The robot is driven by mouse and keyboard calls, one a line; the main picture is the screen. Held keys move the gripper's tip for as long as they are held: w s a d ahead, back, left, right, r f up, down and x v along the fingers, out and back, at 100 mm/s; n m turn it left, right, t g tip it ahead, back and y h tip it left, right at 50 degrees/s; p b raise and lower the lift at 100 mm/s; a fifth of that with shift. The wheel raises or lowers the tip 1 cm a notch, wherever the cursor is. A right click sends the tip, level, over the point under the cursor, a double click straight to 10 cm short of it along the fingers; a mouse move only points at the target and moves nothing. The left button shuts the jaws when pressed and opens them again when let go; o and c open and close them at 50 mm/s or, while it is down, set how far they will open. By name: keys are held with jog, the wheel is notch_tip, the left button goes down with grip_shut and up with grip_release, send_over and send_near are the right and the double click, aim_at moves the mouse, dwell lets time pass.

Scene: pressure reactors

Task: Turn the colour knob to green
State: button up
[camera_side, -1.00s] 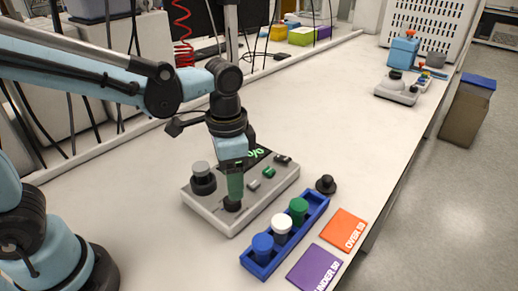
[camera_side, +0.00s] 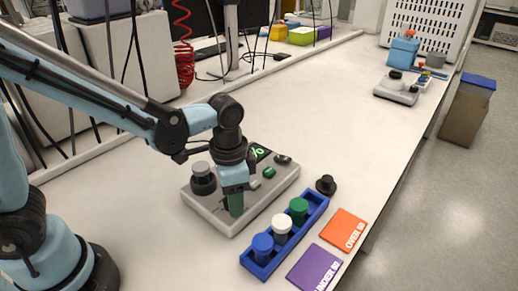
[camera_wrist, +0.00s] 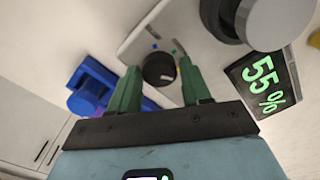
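The colour knob (camera_wrist: 159,69) is a small black dial with a pale pointer mark, on the light grey reactor panel (camera_wrist: 133,42). Small coloured marks, one of them blue (camera_wrist: 155,46), lie beside it; I cannot clearly tell a green one. My gripper (camera_wrist: 158,77) has green fingers, open, one on each side of the knob, with gaps visible. In the side view my gripper (camera_side: 236,207) points down low over the front of the panel (camera_side: 215,214) and hides the knob.
A display (camera_wrist: 262,84) reads 55%. A black, grey-topped cylinder (camera_side: 202,178) stands left of my gripper. A blue rack (camera_side: 259,270) with blue, white and green-capped vials is close in front. Orange (camera_side: 346,231) and purple (camera_side: 315,268) cards lie right.

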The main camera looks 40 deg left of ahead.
jog(key=c, duration=0.7)
jog(key=shift+o, duration=0.2)
jog(key=shift+n, duration=0.3)
jog(key=n, duration=0.5)
jog(key=shift+n, duration=0.3)
jog(key=n, duration=0.5)
jog(key=shift+a, duration=0.1)
jog(key=shift+n, duration=0.4)
jog(key=o, duration=1.1)
